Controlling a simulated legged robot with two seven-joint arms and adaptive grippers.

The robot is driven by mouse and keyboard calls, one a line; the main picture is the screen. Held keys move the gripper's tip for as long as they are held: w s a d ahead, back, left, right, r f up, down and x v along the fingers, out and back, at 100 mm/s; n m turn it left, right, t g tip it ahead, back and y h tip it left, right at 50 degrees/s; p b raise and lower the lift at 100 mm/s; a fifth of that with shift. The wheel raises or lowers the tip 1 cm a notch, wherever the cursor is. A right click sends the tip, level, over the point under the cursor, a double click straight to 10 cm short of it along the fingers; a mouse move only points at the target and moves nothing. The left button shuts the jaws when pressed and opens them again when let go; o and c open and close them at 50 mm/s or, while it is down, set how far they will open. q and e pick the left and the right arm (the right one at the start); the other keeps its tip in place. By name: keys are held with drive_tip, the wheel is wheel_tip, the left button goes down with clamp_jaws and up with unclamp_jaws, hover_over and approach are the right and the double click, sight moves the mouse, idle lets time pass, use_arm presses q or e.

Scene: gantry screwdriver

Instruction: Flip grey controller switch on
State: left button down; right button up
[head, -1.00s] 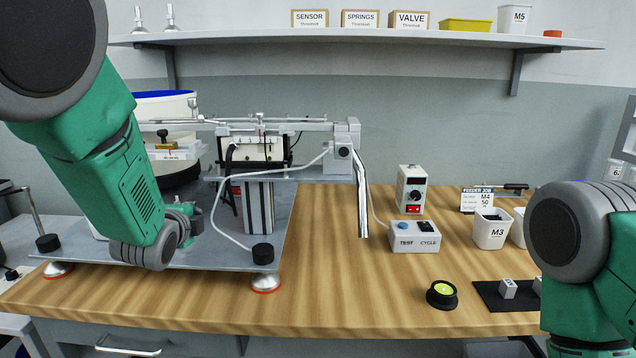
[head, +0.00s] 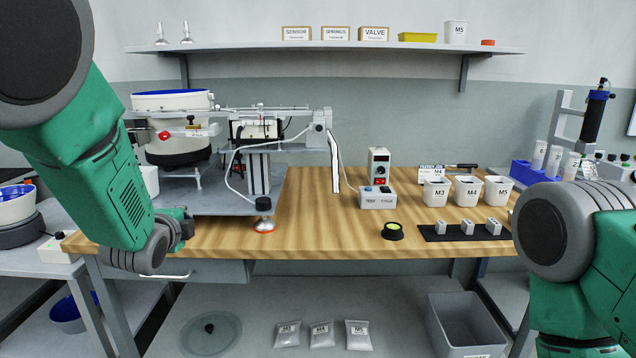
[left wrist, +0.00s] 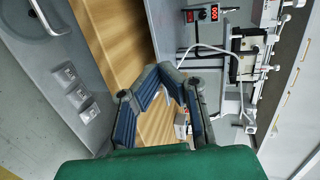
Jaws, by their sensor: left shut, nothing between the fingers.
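The grey controller (head: 379,167) is a small upright box with a black dial and a red switch low on its front. It stands at the back of the wooden bench in the head view. I cannot tell the switch's position. My left gripper (head: 183,217) is low at the bench's front left, well apart from the controller. In the left wrist view its fingers (left wrist: 164,73) come together with nothing between them. A pale box (left wrist: 181,124) is partly hidden behind the fingers there; I cannot tell which box. My right gripper is out of view.
A TEST/CYCLE box (head: 378,198) stands just in front of the controller. The gantry (head: 270,135) and its plate are to the left. White bins (head: 435,192) and a black mat (head: 437,237) are to the right. A round yellow-topped button (head: 392,231) sits near the front edge.

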use_arm(q)
drive_tip(key=s+a+f+n+g+p, duration=0.2)
drive_tip(key=s+f+n+g+p, duration=0.4)
drive_tip(key=s+f, duration=1.45)
drive_tip(key=s+d+f+n+g+p, duration=0.1)
drive_tip(key=s+f+n+g, duration=0.2)
drive_tip(key=s, duration=1)
drive_tip(key=s+f+n+g+h, duration=0.1)
drive_tip(key=s+f+n+g, duration=0.2)
drive_tip(key=s, duration=1.1)
drive_tip(key=n+g, duration=0.2)
drive_tip(key=n, duration=0.2)
drive_tip(key=shift+d+p, duration=0.4)
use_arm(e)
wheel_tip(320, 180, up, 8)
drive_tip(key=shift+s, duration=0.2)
